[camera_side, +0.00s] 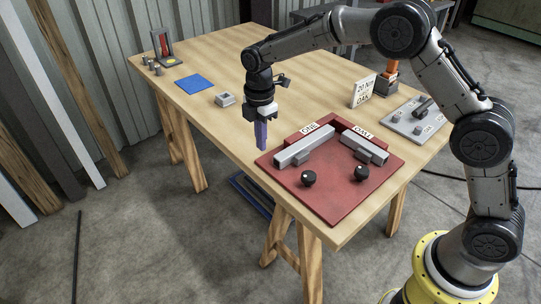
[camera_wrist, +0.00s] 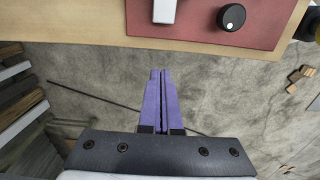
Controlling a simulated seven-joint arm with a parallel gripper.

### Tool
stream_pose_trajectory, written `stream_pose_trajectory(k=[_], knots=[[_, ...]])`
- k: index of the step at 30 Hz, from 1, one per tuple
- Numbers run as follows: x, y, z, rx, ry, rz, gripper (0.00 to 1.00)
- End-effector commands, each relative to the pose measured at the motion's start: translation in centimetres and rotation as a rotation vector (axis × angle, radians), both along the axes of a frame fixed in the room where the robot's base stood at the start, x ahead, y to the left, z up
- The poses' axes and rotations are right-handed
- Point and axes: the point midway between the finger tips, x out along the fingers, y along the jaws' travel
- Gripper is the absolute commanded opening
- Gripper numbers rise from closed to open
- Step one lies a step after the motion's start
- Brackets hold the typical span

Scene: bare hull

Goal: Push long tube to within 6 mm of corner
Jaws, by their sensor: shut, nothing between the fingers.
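A red board (camera_side: 318,200) lies on the table, with low red walls meeting in a corner (camera_side: 338,121) at its back. A long grey square tube (camera_side: 304,147) lies along the left wall, and a shorter grey tube (camera_side: 364,151) lies along the right wall. A small gap shows between their near-corner ends; its size cannot be told. My gripper (camera_side: 262,147) has purple fingers pressed together, pointing down, left of the long tube's outer end and apart from it. In the wrist view the fingers (camera_wrist: 161,72) are shut and empty, with the tube's pale end (camera_wrist: 165,10) ahead.
Two black knobs (camera_side: 308,178) (camera_side: 361,172) stand on the board before the tubes. A white sign (camera_side: 363,91) and a grey plate with parts (camera_side: 415,119) stand behind and right. A small grey block (camera_side: 225,99) and blue square (camera_side: 195,84) lie left on the table (camera_side: 205,60).

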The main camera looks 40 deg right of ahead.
Motion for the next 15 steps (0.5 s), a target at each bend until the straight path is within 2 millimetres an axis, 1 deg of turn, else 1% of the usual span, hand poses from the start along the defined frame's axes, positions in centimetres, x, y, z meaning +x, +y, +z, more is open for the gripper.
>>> stream_pose_trajectory(k=[5,15], knots=[[-0.1,0.1,-1.9,-0.001,0.004,0.002,0.0],[-0.2,0.1,-8.5,-0.001,0.005,0.001,0.0]])
